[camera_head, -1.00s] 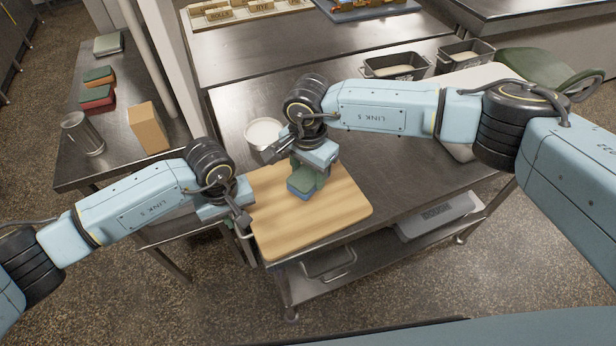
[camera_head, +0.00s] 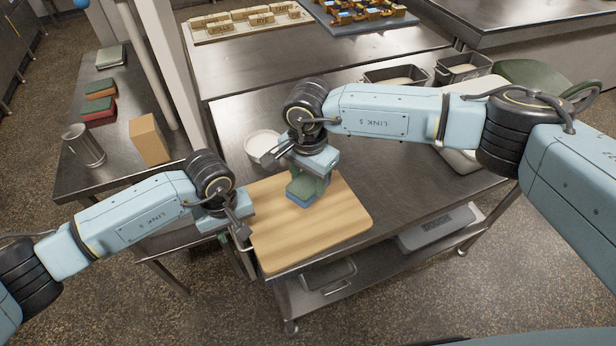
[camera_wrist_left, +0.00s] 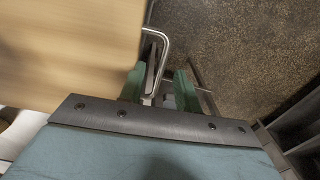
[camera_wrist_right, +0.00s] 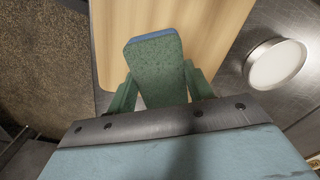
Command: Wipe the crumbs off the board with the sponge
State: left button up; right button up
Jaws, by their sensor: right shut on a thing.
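The wooden board (camera_head: 325,230) lies on the near left end of the steel table. My right gripper (camera_head: 311,180) is over the board's back half, shut on the sponge (camera_head: 302,190), a green block with a blue underside. The sponge is low at the board; I cannot tell if it touches. It fills the jaws in the right wrist view (camera_wrist_right: 157,75). My left gripper (camera_head: 240,228) is at the board's left edge, its fingers apart around a metal bar (camera_wrist_left: 165,45) beside the board. I can make out no crumbs on the board.
A white round bowl (camera_head: 262,146) stands just behind the board. Bins of pale contents (camera_head: 397,74) stand at the back right. A side table (camera_head: 105,165) at left holds a metal cup (camera_head: 84,146) and a tan box (camera_head: 149,139). The table's middle is clear.

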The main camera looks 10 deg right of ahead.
jog(key=shift+f+b, duration=0.45)
pick_arm(q)
notch_tip(320, 180, up, 12)
pick_arm(e)
jog(key=shift+r, duration=0.1)
pick_arm(q)
jog(key=shift+r+p, duration=0.35)
jog(key=shift+p, duration=0.1)
pick_arm(e)
jog(key=shift+r, duration=1.45)
